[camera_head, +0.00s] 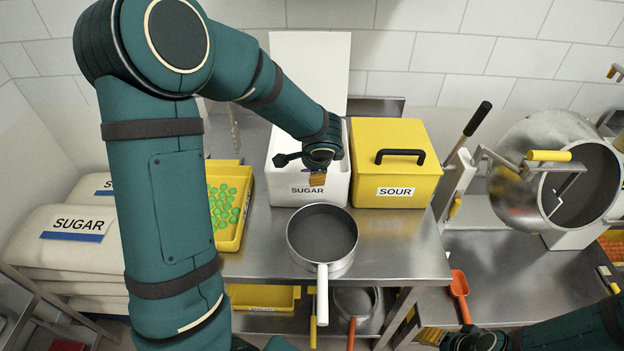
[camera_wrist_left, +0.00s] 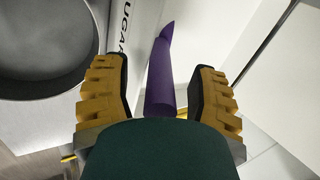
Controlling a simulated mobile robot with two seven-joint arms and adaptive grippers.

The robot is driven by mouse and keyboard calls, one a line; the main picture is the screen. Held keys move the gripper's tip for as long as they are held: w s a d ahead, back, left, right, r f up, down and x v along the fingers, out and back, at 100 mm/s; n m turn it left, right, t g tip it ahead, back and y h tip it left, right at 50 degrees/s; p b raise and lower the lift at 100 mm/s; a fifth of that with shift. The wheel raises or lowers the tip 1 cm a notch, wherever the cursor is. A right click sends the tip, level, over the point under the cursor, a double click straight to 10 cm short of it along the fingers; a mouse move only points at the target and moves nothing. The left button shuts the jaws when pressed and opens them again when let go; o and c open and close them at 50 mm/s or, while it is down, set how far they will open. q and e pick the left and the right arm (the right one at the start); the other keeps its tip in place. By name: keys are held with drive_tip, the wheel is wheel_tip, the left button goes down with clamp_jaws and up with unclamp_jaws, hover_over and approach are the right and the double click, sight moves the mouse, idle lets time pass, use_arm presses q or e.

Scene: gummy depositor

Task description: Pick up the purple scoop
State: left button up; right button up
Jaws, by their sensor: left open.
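The purple scoop (camera_wrist_left: 162,75) shows in the left wrist view as a long purple handle with a pointed end. It lies between the two yellow-brown ridged fingers of my left gripper (camera_wrist_left: 162,95), with gaps on both sides. In the head view my left gripper (camera_head: 317,179) is open at the front of the white SUGAR bin (camera_head: 308,197); I cannot make out the scoop there. The scoop's lower end is hidden behind the gripper's dark green part. My right gripper (camera_head: 474,341) is at the bottom edge, partly cut off, its fingers unclear.
A saucepan (camera_head: 300,262) sits in front. A yellow tray (camera_head: 229,242) of green gummies is left. A metal drum (camera_head: 528,190) and an orange scoop (camera_head: 459,284) are right. Sugar sacks (camera_head: 50,254) are far left.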

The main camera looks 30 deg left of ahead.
use_arm(q)
clamp_jaws()
wheel_tip(320, 180, up, 10)
drive_tip(key=shift+r+p, duration=0.1)
drive_tip(key=shift+p, duration=1.1)
drive_tip(key=c, duration=0.8)
unclamp_jaws()
drive_tip(key=shift+c, duration=0.2)
clamp_jaws()
